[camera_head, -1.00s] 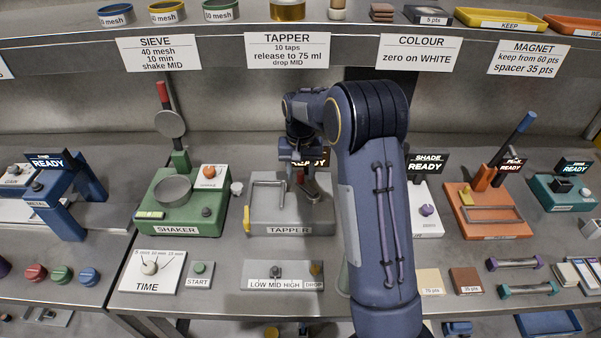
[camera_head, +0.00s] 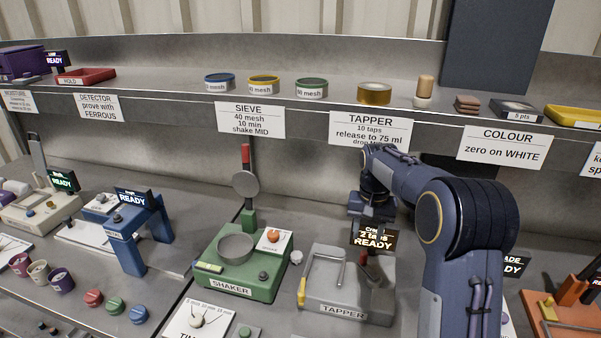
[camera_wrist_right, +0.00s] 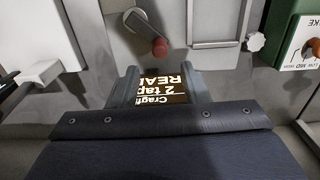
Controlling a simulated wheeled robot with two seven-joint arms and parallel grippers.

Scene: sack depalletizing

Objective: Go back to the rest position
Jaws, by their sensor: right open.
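My right arm comes in from the lower right in the head view and reaches toward the back wall. Its gripper (camera_head: 366,208) is above the rear of the grey tapper (camera_head: 335,308), by the display (camera_head: 374,238) that reads "2 taps READY". In the right wrist view the two fingers (camera_wrist_right: 162,76) stand apart, with the display visible between them and nothing held. The tapper's red-tipped lever (camera_wrist_right: 159,47) shows beyond the fingers, apart from them. My left gripper is in neither view.
The green shaker (camera_head: 240,275) stands left of the tapper, and a blue frame-shaped device (camera_head: 130,240) is further left. An orange device (camera_head: 570,310) is at the right. A shelf (camera_head: 300,110) with sieves and signs runs above the bench.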

